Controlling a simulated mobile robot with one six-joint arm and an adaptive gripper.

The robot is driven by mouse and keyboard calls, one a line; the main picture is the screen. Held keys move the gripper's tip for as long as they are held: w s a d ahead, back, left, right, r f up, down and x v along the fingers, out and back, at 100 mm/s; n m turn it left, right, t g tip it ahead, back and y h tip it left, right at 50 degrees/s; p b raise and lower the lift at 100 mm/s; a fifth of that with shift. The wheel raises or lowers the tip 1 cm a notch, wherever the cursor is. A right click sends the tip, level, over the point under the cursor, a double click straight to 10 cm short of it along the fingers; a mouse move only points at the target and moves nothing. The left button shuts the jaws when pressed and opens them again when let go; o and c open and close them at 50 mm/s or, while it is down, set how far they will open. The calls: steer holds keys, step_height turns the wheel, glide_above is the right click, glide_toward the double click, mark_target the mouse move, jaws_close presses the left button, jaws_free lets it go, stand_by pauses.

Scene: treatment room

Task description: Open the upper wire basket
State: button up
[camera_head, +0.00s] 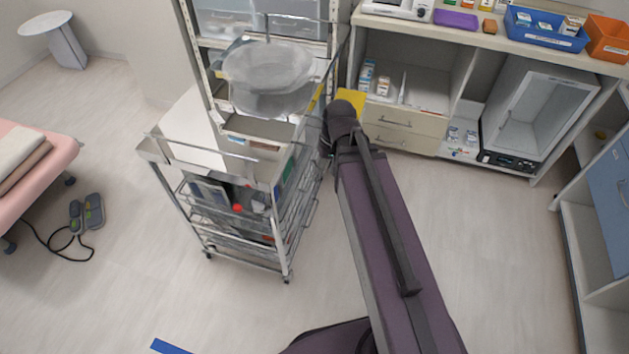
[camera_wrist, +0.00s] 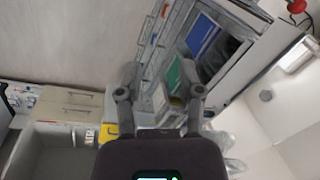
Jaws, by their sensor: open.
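The metal cart (camera_head: 205,150) stands left of my arm in the head view. Its upper wire basket (camera_head: 212,207) sits under the top tray and holds dark, white and red items. The basket appears pushed in under the tray. In the wrist view, my gripper (camera_wrist: 160,92) has its two fingers spread, with nothing held between them. Blue (camera_wrist: 202,34) and green (camera_wrist: 174,74) items in the cart show beyond the fingers, tilted in the picture. In the head view, my wrist is right of the cart, and the fingertips cannot be made out.
A clear round basin (camera_head: 268,65) stands above the cart. A shelf unit with drawers (camera_head: 402,125) is close behind my wrist. A pink bed (camera_head: 45,160) and a foot pedal (camera_head: 87,212) are at the left. The floor before the cart is mostly clear.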

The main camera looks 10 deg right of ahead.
steer(key=w+d+f+m+t+y+b, duration=0.1)
steer(key=w+f+y+b, duration=0.25)
steer(key=f+b, duration=0.6)
steer(key=w+d+f+m+t+y+b, duration=0.1)
steer(key=w+d+f+y+b, duration=0.15)
steer(key=w+f+b, duration=0.5)
steer(key=w+d+f+m+t+y+b, duration=0.1)
steer(key=d+f+b, duration=0.4)
steer(key=b, duration=0.7)
steer(key=w+d+f+m+t+y+b, duration=0.2)
steer(key=w+d+f+t+y+b, duration=0.2)
steer(key=b, duration=0.9)
step_height(320, 180, down, 3)
steer(key=shift+w+d+f+t+y+b, duration=0.15)
steer(key=shift+w+d+t+y+b, duration=0.25)
steer(key=shift+d, duration=0.5)
steer(key=shift+w+a, duration=0.1)
steer(key=shift+a, duration=0.05)
steer(key=shift+b+x, duration=1.25)
steer(key=shift+x, duration=5.55)
steer(key=shift+f, duration=0.1)
jaws_close()
